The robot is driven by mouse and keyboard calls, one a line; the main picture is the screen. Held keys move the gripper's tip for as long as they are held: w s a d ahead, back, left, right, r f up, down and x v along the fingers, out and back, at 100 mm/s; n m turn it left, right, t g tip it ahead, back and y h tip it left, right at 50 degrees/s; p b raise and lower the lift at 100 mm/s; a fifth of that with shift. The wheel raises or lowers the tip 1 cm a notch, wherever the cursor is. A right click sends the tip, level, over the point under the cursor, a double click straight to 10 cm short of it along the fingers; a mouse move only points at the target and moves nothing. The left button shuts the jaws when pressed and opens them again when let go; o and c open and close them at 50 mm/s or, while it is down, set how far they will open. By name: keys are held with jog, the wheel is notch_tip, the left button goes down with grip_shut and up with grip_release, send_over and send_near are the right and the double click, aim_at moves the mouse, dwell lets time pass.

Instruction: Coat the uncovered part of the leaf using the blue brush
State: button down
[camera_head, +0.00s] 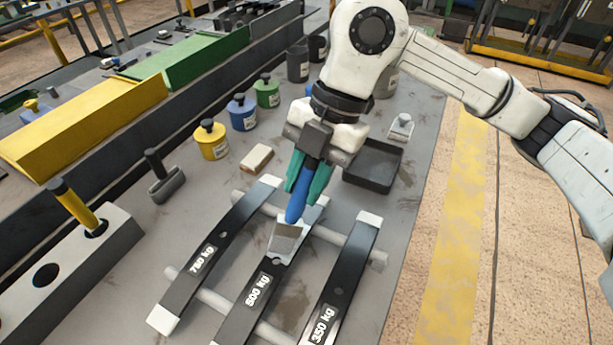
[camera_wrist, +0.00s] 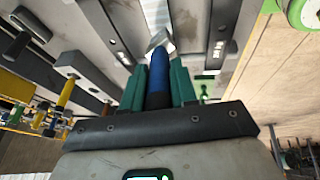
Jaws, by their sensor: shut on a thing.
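My gripper (camera_head: 304,178), with green fingers, is shut on the blue brush (camera_head: 296,206), and its blue handle also shows between the fingers in the wrist view (camera_wrist: 158,75). The brush points down with its pale head over the far part of the middle leaf (camera_head: 241,309), marked 500 kg. Whether the bristles touch the leaf I cannot tell. That leaf is black along its near part and pale grey around the brush and at its far end. The brush and fingers hide part of it.
Leaves marked 750 kg (camera_head: 212,248) and 350 kg (camera_head: 340,278) lie on either side, black with white ends. Yellow (camera_head: 211,144), blue (camera_head: 242,116) and green (camera_head: 267,95) cans stand behind. A black tray (camera_head: 361,183) lies right of my gripper. A holder block (camera_head: 103,246) holds a yellow-handled tool.

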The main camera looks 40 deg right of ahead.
aim_at(307, 158)
jog(key=shift+f+b, duration=0.4)
jog(key=shift+f, duration=0.1)
jog(key=shift+w+d+b, duration=1.05)
jog(key=shift+d+b, duration=0.3)
jog(key=shift+d, duration=1.9)
jog(key=shift+s+a+b, duration=0.2)
jog(key=shift+s+a, duration=0.15)
jog(key=shift+a, duration=0.75)
jog(key=shift+s+a+b, duration=0.2)
jog(key=shift+s+a, duration=0.2)
jog(key=shift+a, duration=0.7)
jog(key=shift+s+a+b, duration=0.2)
jog(key=shift+s+a, duration=0.15)
jog(key=shift+a, duration=0.75)
jog(key=shift+w+d+r+p, duration=0.1)
jog(key=shift+r+p, duration=0.65)
jog(key=shift+r, duration=0.75)
jog(key=shift+d+r+p, duration=0.1)
jog(key=shift+r+p, duration=0.6)
jog(key=shift+r, duration=0.9)
